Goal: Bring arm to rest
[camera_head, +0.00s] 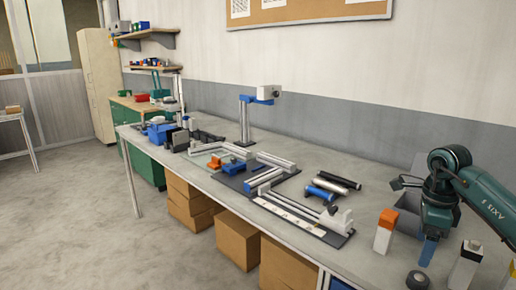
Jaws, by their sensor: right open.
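My right arm comes in from the right edge, over the right end of the long grey workbench (350,165). My left gripper is not in view. I cannot make out any film reel for certain; a small dark round thing (418,280) lies near the bench's front edge.
A grey open bin (409,200) is behind. Rails, dark cylinders (335,180) and a camera stand (246,118) occupy the bench leftward. Cardboard boxes (237,241) sit below.

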